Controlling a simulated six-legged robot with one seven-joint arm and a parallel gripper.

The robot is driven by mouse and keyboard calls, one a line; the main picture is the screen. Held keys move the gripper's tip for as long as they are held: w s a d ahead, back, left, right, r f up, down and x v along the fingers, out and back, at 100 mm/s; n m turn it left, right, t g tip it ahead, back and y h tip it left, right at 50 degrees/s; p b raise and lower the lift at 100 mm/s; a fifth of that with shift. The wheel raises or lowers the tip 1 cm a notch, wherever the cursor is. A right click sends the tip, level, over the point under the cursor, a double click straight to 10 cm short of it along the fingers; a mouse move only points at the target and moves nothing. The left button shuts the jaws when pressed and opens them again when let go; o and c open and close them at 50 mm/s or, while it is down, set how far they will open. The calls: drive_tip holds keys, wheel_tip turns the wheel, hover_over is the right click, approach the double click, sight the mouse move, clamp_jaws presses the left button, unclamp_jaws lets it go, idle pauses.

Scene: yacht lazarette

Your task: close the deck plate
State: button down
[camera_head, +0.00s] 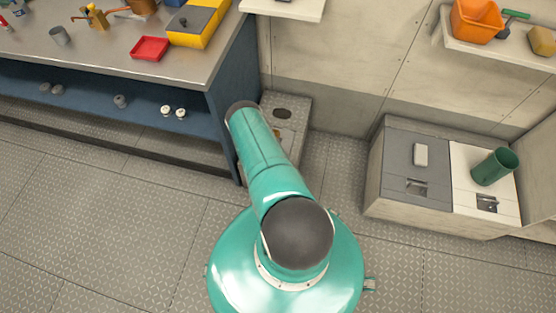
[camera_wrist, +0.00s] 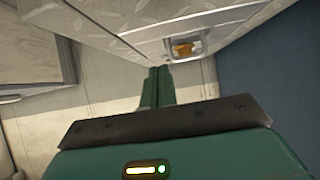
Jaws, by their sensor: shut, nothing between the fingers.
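A pale tread-patterned plate (camera_head: 296,106), which looks like the deck plate, is between the blue bench and the back wall. My arm covers part of it, and I cannot tell how far it is tilted. In the wrist view a tread-patterned panel (camera_wrist: 125,14) crosses the top, with a smooth pale face bearing a recessed latch with an orange-brown part (camera_wrist: 183,48). My gripper (camera_wrist: 158,72) is shut and empty, its green fingers just below and left of the latch. I cannot tell whether they touch the panel. My gripper is hidden behind my arm in the head view.
A blue bench (camera_head: 222,84) with a grey top and low shelf stands at left. A low locker (camera_head: 392,165) with grey and white lids is at right, a green cup (camera_head: 494,168) on it. Tread floor (camera_head: 130,215) is open at lower left.

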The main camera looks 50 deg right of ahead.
drive_tip(key=s+a+f, duration=0.3)
drive_tip(key=a, duration=0.5)
drive_tip(key=shift+s+a+f, duration=0.25)
drive_tip(key=shift+s+a, duration=0.05)
drive_tip(key=shift+a, duration=0.1)
